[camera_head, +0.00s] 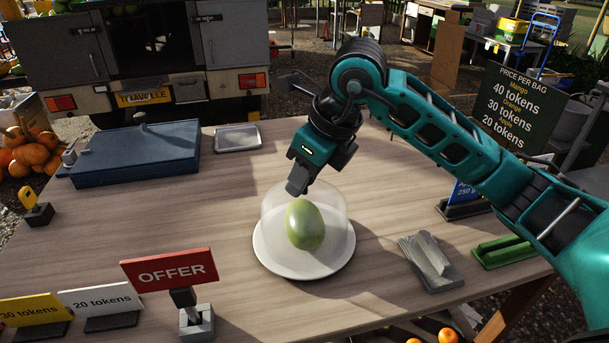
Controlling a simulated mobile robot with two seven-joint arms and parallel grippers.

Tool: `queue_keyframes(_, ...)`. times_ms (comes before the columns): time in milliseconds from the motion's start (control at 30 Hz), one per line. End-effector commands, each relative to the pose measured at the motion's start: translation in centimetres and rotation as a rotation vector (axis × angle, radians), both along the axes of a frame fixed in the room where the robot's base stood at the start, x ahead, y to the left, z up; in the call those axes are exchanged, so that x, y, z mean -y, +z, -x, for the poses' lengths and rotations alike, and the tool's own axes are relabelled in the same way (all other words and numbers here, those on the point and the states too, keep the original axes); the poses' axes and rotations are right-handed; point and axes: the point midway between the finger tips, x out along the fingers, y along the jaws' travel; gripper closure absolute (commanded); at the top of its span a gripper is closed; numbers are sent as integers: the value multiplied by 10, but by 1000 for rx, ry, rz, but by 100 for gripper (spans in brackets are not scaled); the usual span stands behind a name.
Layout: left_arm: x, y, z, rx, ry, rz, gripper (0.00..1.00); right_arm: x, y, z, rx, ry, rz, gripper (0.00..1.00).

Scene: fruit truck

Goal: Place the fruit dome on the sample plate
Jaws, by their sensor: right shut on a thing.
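The clear fruit dome (334,207) is upright over a green mango-like fruit (304,225) on the white round sample plate (298,269). The fruit shows through the dome wall. I cannot tell whether the dome's lower rim touches the plate or hangs just above it. My right gripper (297,188) points down at the top of the dome and is shut on it; the fingers hide the grasped part. My left gripper is not in view.
A red OFFER sign (169,270) stands left of the plate, with price cards in front left. A blue case (137,152) and small metal tray (237,138) lie at the back. A grey holder (430,263) sits right of the plate. Table around the plate is clear.

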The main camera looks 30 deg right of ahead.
Motion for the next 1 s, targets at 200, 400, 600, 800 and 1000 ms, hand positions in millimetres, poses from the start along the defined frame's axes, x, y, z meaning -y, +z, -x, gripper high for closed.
queue_keyframes(200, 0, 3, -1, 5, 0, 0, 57, 0, 1, 0, 2, 0, 0, 100)
queue_keyframes(400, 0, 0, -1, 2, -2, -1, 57, 0, -2, 0, 2, 0, 0, 61)
queue_keyframes(600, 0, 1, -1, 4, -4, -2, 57, 0, -2, 0, 1, 0, 0, 42)
queue_keyframes(800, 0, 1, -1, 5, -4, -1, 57, 0, -2, 0, 1, 0, 0, 42)
queue_keyframes(1000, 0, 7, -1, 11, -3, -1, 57, 2, 11, 2, 4, 0, 0, 42)
